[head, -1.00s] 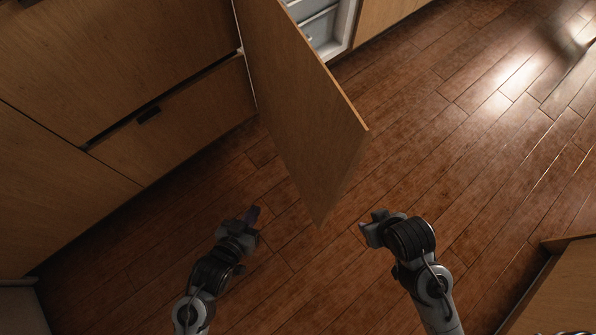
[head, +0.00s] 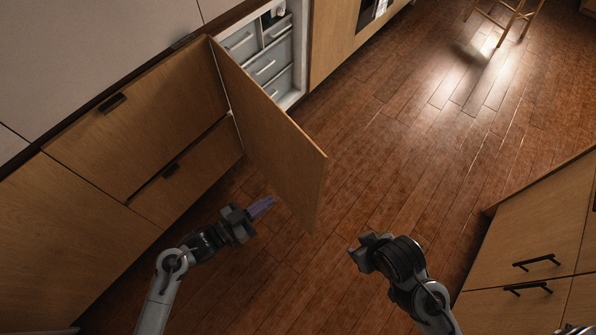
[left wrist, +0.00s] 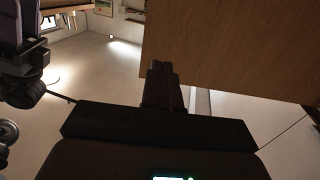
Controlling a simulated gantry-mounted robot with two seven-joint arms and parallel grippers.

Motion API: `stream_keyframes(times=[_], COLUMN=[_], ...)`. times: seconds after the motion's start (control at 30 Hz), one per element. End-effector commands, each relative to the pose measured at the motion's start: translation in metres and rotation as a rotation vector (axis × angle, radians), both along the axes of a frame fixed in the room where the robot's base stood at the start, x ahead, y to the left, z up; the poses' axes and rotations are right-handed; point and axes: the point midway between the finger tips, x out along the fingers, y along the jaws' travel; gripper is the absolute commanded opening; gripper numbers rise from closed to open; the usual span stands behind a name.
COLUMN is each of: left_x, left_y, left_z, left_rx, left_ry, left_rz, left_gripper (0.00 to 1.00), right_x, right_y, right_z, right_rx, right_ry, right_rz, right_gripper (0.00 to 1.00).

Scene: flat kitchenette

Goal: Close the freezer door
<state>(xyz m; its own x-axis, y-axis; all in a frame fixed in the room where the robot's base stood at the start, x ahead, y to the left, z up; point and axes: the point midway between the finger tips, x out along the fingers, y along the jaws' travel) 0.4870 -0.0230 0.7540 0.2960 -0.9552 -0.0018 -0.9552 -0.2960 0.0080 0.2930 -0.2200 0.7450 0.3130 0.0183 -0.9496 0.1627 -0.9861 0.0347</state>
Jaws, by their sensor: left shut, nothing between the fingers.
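The freezer door (head: 272,130) is a wooden panel standing wide open, jutting out from the cabinet row toward me. The freezer (head: 268,58) shows behind it, with white drawers inside. My left gripper (head: 262,207) is shut and empty, just left of the door's lower free end; I cannot tell whether it touches. In the left wrist view, the shut fingers (left wrist: 163,85) show in front of the door panel (left wrist: 235,45), which fills the upper right. My right gripper (head: 357,257) is to the right of the door, over the floor; its fingers are too unclear to judge.
Wooden cabinets with dark handles (head: 150,130) line the left. A drawer unit (head: 535,260) stands at the right. A wooden stool (head: 508,18) is at the far top right. The wooden floor (head: 400,150) between is clear.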

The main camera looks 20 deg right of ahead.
Motion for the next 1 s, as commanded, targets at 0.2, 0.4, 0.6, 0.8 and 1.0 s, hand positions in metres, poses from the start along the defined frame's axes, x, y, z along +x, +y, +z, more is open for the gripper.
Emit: stream_keyframes(times=[0.2, 0.4, 0.6, 0.8, 1.0], left_x=[0.008, 0.018, 0.03, 0.038, 0.044], left_y=[-0.015, -0.046, -0.082, -0.111, -0.128], left_z=[0.007, 0.007, 0.006, 0.006, 0.008], left_rx=[-0.003, -0.004, -0.002, -0.002, -0.002], left_ry=[-0.011, -0.013, -0.012, -0.012, -0.012], left_rz=[-0.001, 0.0, 0.0, 0.0, 0.0], left_gripper=[0.0, 0.0, 0.0, 0.0, 0.0], right_x=[0.001, -0.002, -0.002, -0.002, -0.002], right_y=[-0.001, 0.0, 0.0, 0.0, 0.0], right_z=[-0.002, -0.013, -0.024, -0.034, -0.039], right_rx=[-0.004, -0.002, -0.003, -0.002, -0.002], right_ry=[-0.002, 0.007, 0.008, 0.007, 0.007], right_rz=[0.002, 0.004, 0.003, 0.004, 0.004], right_gripper=[0.43, 0.43, 0.43, 0.43, 0.43])
